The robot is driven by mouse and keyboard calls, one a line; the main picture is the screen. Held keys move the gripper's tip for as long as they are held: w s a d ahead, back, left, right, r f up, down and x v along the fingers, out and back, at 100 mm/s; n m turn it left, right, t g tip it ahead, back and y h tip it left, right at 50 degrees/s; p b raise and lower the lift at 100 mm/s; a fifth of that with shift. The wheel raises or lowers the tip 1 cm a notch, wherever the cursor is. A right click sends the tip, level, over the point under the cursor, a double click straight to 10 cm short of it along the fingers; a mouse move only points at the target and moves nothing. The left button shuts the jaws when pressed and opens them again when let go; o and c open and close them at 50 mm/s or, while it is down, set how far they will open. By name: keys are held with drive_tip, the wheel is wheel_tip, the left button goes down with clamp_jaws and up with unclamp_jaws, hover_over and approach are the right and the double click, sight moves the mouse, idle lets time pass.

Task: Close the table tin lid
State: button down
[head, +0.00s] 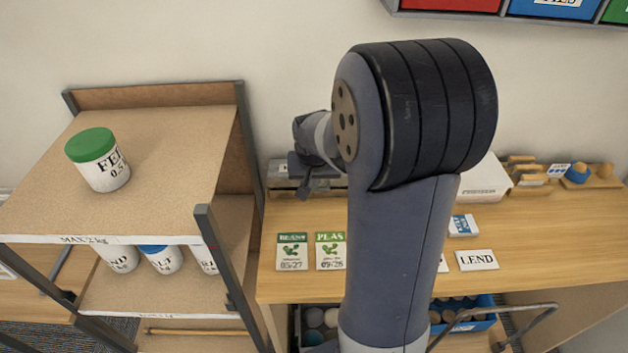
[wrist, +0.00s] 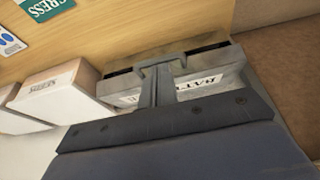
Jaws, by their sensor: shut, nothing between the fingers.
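The table tin is a grey metal box with a white label, partly readable as "BATT". It shows in the wrist view (wrist: 222,62), behind and around my gripper's fingers. In the head view the tin (head: 279,172) is at the back left of the table, partly hidden by my arm. A dark gap runs along its far edge in the wrist view; how far the lid stands open is hard to tell. My gripper (wrist: 162,72) is shut and empty, its fingertips over the tin. Whether they touch it is unclear. It also shows in the head view (head: 306,188).
White boxes (wrist: 55,98) stand beside the tin in the wrist view. Seed packets (head: 292,251) and a "LEND" card (head: 477,260) lie nearer the table's front. A shelf rack (head: 170,150) with a green-lidded tub (head: 100,160) stands at left.

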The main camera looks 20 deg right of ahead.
drive_tip(key=shift+x, duration=0.95)
drive_tip(key=f+b, duration=0.1)
drive_tip(key=b, duration=0.1)
drive_tip(key=f+t+b, duration=0.1)
drive_tip(key=b, duration=0.2)
drive_tip(key=shift+s+a+f+h+b, duration=0.1)
drive_tip(key=shift+s+f+h+b, duration=0.15)
drive_tip(key=shift+f+h+b, duration=0.1)
drive_tip(key=shift+s+f+t+b, duration=0.15)
drive_tip(key=shift+f+t+b, duration=0.15)
drive_tip(key=shift+f+b, duration=0.55)
drive_tip(key=shift+a+r, duration=0.1)
drive_tip(key=shift+r, duration=0.05)
drive_tip(key=shift+s, duration=0.1)
